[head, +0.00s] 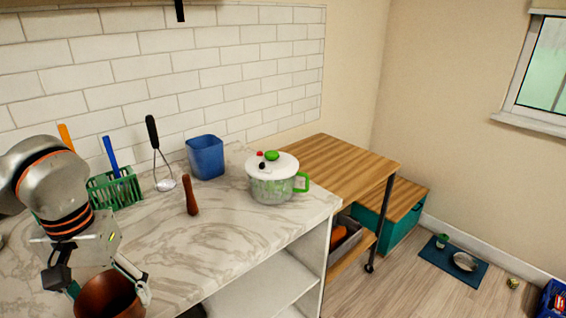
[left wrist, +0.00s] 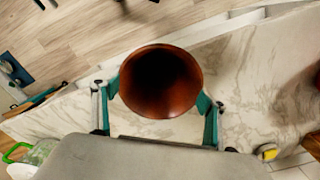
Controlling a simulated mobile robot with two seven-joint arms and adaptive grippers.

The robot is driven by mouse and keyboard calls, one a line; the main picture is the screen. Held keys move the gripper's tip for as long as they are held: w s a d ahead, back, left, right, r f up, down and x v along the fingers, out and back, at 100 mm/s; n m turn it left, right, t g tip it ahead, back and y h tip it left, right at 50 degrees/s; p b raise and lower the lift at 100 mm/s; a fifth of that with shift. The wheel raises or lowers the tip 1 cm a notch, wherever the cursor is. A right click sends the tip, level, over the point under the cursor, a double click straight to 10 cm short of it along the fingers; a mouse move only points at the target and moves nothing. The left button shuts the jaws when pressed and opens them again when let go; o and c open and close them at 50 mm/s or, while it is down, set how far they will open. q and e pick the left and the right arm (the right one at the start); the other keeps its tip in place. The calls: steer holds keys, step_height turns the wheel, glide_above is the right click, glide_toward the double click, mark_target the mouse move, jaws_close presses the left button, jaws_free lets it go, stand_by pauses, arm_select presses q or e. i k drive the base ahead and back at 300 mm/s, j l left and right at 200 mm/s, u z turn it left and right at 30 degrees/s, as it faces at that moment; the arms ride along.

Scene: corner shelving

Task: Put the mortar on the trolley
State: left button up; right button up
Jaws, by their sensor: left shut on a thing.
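The mortar (head: 108,296) is a reddish-brown round bowl with a dark inside, at the bottom left of the head view. My left gripper (head: 107,288) is shut on it, one finger on each side. In the left wrist view the mortar (left wrist: 160,82) sits between the teal-padded fingers, its opening facing the camera. It is by the counter's front edge; its height over the counter I cannot tell. The trolley (head: 335,165) has a striped wooden top and dark posts on wheels, and stands past the counter's right end. The visible part of its top is bare. My right gripper does not show.
A teal box (head: 403,222) stands behind the trolley.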

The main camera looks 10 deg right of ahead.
mark_target(338, 169)
steer(key=k+z, duration=0.1)
steer(key=z, duration=1.1)
steer(key=i+z, duration=0.35)
steer(key=i+j+z, duration=0.1)
steer(key=z, duration=0.25)
steer(key=i+j, duration=0.15)
steer(key=i, duration=0.25)
steer(key=i+j, duration=0.2)
steer(key=i, duration=0.15)
steer(key=i+j, duration=0.15)
steer(key=i, duration=1.5)
steer(key=i+u, duration=0.25)
steer(key=u, duration=0.2)
steer(key=i+l+u, duration=0.1)
steer(key=i+u, duration=0.2)
steer(key=u, duration=1.7)
